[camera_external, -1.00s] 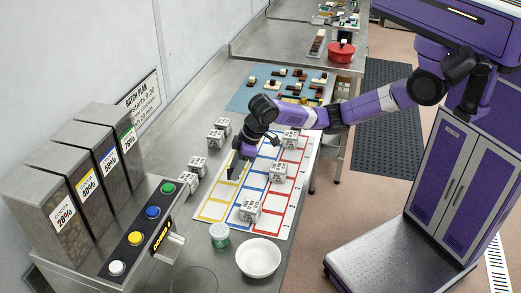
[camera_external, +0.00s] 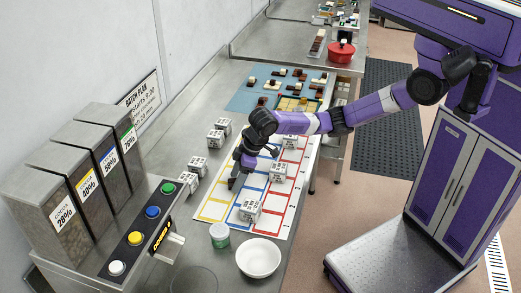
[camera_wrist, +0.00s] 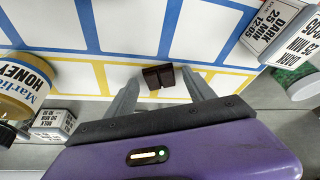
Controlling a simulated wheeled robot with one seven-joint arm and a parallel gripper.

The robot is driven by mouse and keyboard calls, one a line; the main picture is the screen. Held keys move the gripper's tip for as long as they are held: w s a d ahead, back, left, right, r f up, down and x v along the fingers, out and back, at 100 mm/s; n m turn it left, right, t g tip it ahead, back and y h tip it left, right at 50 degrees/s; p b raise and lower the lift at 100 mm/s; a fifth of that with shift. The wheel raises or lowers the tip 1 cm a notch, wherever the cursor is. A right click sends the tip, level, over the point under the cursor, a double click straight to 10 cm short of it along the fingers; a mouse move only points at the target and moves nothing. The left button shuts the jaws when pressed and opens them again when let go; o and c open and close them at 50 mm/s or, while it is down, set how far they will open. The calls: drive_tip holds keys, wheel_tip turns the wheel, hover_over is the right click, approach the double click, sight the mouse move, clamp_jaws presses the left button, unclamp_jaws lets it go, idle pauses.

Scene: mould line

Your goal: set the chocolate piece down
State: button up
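The chocolate piece (camera_wrist: 158,77) is small and dark brown. In the wrist view it sits between my fingertips, over a white cell outlined in yellow on the grid mat (camera_wrist: 55,70). My gripper (camera_wrist: 160,80) appears open, with a narrow gap between each fingertip and the piece. Whether the piece touches the mat is hard to tell. In the external view my gripper (camera_external: 235,183) is low over the yellow column of the mat (camera_external: 210,213); the piece is hidden there.
Labelled white boxes stand on the mat (camera_external: 250,209) and to its left (camera_external: 197,166). A green-and-white jar (camera_external: 219,235) and a white bowl (camera_external: 258,258) stand in front. A honey jar (camera_wrist: 25,82) is at the wrist view's left. Behind is a blue mat (camera_external: 245,98) with chocolates.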

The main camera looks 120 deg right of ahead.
drive_tip(key=v, duration=1.2)
drive_tip(key=shift+b, duration=0.35)
drive_tip(key=shift+a+r, duration=0.1)
